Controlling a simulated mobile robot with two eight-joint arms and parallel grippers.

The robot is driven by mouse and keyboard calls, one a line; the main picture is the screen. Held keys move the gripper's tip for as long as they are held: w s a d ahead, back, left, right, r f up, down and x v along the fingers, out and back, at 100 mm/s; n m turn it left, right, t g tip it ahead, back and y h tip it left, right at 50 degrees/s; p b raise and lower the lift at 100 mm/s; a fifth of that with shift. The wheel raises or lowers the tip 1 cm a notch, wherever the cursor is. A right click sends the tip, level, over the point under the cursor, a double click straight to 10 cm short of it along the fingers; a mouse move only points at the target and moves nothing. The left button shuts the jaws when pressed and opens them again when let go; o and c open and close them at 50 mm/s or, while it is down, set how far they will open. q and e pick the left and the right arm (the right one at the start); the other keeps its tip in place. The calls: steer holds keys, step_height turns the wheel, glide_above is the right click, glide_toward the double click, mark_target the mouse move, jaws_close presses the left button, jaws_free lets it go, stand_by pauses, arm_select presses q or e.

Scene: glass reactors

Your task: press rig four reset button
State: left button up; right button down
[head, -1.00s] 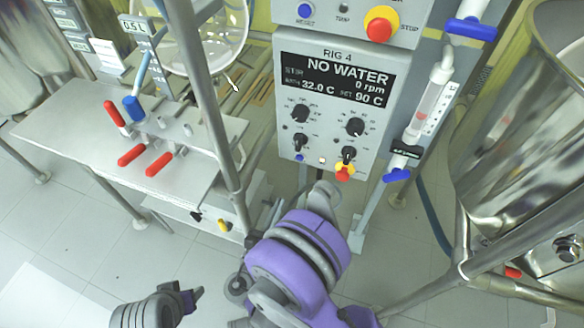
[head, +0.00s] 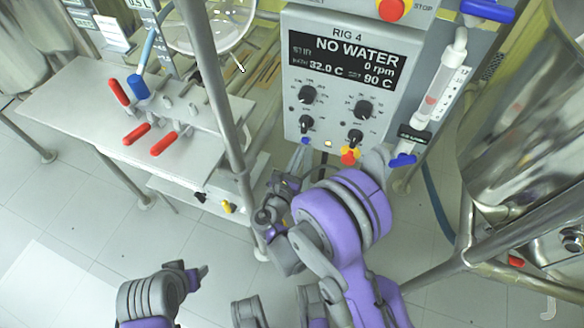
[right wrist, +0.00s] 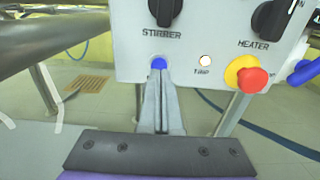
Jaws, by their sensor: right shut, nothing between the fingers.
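The rig four panel (head: 350,75) reads "RIG 4", "NO WATER" and 0 rpm. Its small blue button (head: 305,140) is at the lower left, below a black knob; it also shows in the right wrist view (right wrist: 159,63), under the stirrer knob. Its label is hidden behind my fingers. My right gripper (right wrist: 160,80) is shut and empty, its fingertips right at the button's lower edge; I cannot tell whether they touch it. My left gripper (head: 202,271) is low at the left, away from the panel; its jaw opening is unclear.
A red and yellow stop button (right wrist: 246,74) and a small trip lamp (right wrist: 206,60) sit right of the blue button. A metal post (head: 225,110) stands left of the panel. A bench (head: 75,125) with red-handled valves is further left. A flow tube (head: 437,85) runs along the right.

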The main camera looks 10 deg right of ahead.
steer(key=shift+x, duration=0.95)
